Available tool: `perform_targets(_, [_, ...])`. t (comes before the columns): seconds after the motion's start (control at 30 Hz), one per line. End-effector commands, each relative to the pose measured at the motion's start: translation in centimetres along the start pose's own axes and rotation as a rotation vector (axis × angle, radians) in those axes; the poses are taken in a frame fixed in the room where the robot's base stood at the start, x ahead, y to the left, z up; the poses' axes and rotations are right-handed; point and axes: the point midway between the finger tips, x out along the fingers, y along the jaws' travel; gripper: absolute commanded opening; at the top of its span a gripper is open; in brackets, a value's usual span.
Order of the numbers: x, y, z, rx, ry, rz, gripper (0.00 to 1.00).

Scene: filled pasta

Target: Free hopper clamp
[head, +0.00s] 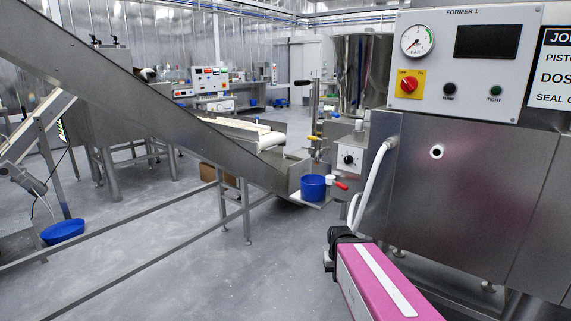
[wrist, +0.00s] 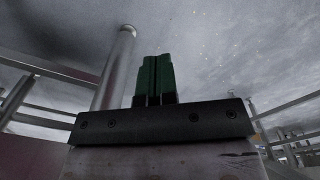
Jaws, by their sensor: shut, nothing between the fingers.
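My gripper shows in the wrist view (wrist: 154,78) with its two green fingers side by side and shut, with nothing between them. In the head view my pink arm reaches in at the bottom right, and the fingers cannot be made out there. I cannot tell for sure which part is the hopper clamp. A small red-handled part (head: 340,185) sits by the blue tub at the conveyor's low end, apart from my arm. A yellow-handled part (head: 314,138) is on the upright post above it. A large steel vessel (head: 362,75), perhaps the hopper, stands behind.
The former's steel cabinet (head: 480,190) with gauge and switches fills the right side. A sloping steel conveyor (head: 150,105) crosses the left. A blue tub (head: 313,187) stands at its low end. A steel tube (wrist: 115,70) is close beside the fingers. Grey floor (head: 180,270) is open.

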Motion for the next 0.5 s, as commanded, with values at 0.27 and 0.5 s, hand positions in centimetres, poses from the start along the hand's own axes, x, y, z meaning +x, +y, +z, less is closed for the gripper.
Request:
perform_targets(0.27, [1.06,0.48,1.53,0.013,-0.008,-0.020,0.00])
perform_targets(0.5, [1.04,0.46,1.48,0.012,-0.008,-0.020,0.00])
